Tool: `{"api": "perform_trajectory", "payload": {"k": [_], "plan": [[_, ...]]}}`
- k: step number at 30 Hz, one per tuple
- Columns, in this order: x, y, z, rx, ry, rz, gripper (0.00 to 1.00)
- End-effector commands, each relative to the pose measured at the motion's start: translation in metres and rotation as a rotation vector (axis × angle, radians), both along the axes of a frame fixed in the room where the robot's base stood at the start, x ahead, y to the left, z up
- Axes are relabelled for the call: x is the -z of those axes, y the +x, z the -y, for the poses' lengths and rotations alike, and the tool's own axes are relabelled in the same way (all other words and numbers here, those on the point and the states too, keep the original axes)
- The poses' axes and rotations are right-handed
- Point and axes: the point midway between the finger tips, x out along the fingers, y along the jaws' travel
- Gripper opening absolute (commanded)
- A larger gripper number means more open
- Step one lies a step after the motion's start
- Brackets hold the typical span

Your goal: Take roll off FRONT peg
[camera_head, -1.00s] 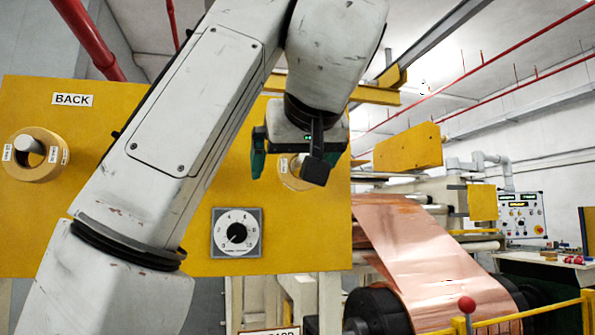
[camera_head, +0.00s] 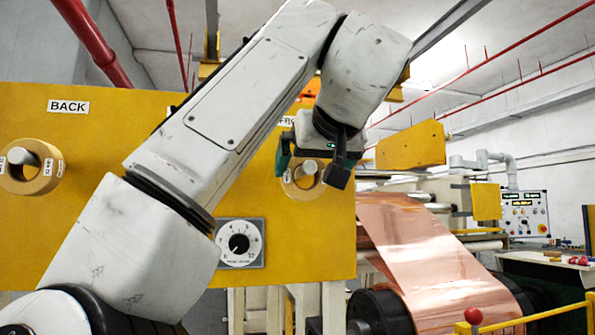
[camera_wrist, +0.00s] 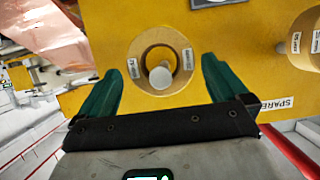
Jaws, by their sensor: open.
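The FRONT peg's roll (camera_head: 291,184) is a tan ring around a grey peg (camera_head: 307,168) on the yellow panel, partly hidden behind my gripper (camera_head: 312,172). In the wrist view the roll (camera_wrist: 146,92) shows nearly whole, with the round peg end (camera_wrist: 160,78) inside its hole. My gripper (camera_wrist: 162,85) is open. Its two green fingers stand left and right of the roll in that view, with nothing held between them. I cannot tell whether either finger touches the roll. The FRONT label is mostly hidden behind my arm.
The yellow panel (camera_head: 100,235) also bears a BACK peg with another tan roll (camera_head: 43,184) and a dial (camera_head: 240,243). In the wrist view, a further roll (camera_wrist: 301,45) sits near a SPARE label. Copper foil (camera_head: 425,250) runs down at the right.

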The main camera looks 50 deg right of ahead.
Motion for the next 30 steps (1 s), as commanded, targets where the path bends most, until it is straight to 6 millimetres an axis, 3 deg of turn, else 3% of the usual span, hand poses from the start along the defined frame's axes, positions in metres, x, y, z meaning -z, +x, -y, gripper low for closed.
{"api": "perform_trajectory", "payload": {"k": [6,14,27,30], "plan": [[0.008,0.02,0.013,-0.002,-0.001,-0.002,1.0],[0.011,0.023,0.015,-0.002,-0.001,-0.002,1.0],[0.011,0.022,0.015,-0.002,-0.002,-0.001,0.6],[0.01,0.022,0.014,-0.002,-0.002,-0.001,0.58]]}}
